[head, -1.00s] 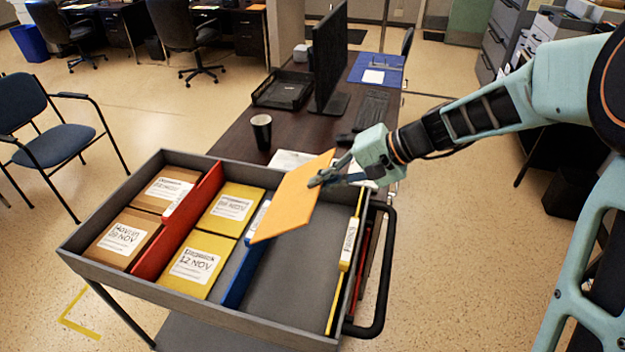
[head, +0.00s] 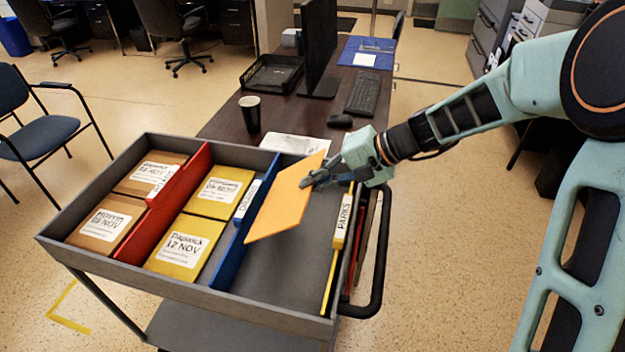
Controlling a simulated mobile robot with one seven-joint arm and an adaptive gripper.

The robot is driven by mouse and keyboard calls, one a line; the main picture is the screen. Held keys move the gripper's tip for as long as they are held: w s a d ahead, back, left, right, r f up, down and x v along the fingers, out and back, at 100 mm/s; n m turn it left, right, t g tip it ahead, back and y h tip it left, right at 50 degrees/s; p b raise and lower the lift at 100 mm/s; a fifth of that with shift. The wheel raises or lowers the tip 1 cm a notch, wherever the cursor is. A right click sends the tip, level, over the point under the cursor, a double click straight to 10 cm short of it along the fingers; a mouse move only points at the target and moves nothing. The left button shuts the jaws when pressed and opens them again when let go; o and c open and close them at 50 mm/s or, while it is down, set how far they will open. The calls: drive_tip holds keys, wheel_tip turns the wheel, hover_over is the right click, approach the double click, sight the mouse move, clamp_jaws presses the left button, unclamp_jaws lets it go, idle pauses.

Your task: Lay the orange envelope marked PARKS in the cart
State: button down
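The orange envelope (head: 282,200) is tilted in the air over the cart's right part, its printed side not in view. My gripper (head: 313,180) is shut on its upper right edge. The grey cart (head: 190,290) has a tray split by a red divider (head: 165,205), a blue divider (head: 240,240) and a yellow divider (head: 343,225) whose label reads PARKS. The section between blue and yellow looks empty, partly hidden by the envelope.
Brown envelopes (head: 105,218) lie left of the red divider, yellow envelopes (head: 185,240) between red and blue. Behind the cart, a desk holds a black cup (head: 250,113), a paper tray (head: 272,73) and a monitor (head: 325,45). A blue chair (head: 45,135) stands left.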

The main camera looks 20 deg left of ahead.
wheel_tip(320, 180, down, 10)
drive_tip(key=b, duration=0.8)
drive_tip(key=shift+b, duration=0.4)
drive_tip(key=c, duration=2.1)
unclamp_jaws()
drive_tip(key=shift+f, duration=0.1)
drive_tip(key=shift+d, duration=0.1)
drive_tip(key=v, duration=1.2)
drive_tip(key=shift+r, duration=0.2)
